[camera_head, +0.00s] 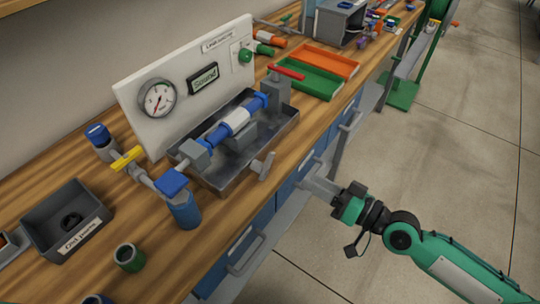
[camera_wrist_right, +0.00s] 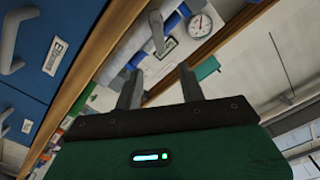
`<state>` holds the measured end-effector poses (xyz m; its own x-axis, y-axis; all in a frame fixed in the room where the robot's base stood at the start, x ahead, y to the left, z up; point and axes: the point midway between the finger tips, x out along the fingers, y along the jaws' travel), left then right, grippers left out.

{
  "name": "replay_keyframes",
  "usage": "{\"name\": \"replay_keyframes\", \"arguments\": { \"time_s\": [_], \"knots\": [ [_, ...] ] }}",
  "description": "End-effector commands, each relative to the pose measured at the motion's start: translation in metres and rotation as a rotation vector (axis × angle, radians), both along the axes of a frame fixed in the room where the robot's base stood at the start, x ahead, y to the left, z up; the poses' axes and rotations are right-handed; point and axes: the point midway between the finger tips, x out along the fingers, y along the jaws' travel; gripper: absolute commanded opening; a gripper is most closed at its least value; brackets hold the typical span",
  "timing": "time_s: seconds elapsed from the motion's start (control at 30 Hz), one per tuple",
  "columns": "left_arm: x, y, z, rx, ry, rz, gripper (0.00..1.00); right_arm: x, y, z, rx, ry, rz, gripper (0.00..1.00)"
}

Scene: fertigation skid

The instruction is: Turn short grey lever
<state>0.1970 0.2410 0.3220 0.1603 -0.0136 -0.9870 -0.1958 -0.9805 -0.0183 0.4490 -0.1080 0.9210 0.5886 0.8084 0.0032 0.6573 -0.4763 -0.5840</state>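The short grey lever (camera_head: 267,165) stands up at the front edge of the grey metal tray (camera_head: 222,184) on the wooden bench. What looks like the same lever shows at the top of the right wrist view (camera_wrist_right: 157,33), beyond the fingers. My right gripper (camera_head: 308,184) is to the right of the lever, in front of the bench edge, apart from it. In the right wrist view its two grey fingers (camera_wrist_right: 160,72) are spread with nothing between them. My left gripper is not in view.
In the tray is a blue and white pipe (camera_head: 235,122) with a red handle (camera_head: 287,72) at its far end. A gauge panel (camera_head: 195,85) stands behind. A yellow handle (camera_head: 127,158) and blue cylinder (camera_head: 184,210) are left. Drawer handles (camera_head: 246,256) stick out below the bench edge.

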Motion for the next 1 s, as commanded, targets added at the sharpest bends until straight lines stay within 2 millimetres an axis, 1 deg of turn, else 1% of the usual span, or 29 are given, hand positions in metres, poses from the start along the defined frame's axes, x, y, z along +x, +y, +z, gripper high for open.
{"name": "replay_keyframes", "arguments": {
  "time_s": [0.23,0.8,1.0],
  "knots": [
    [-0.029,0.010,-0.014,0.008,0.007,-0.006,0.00,0.014,0.020,0.004,0.002,0.000,0.000,0.40],
    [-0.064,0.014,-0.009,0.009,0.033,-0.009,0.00,0.062,0.085,0.003,0.000,0.000,0.001,0.40],
    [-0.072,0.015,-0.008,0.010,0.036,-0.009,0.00,0.074,0.101,0.001,-0.002,0.000,0.000,0.40]
  ]
}}
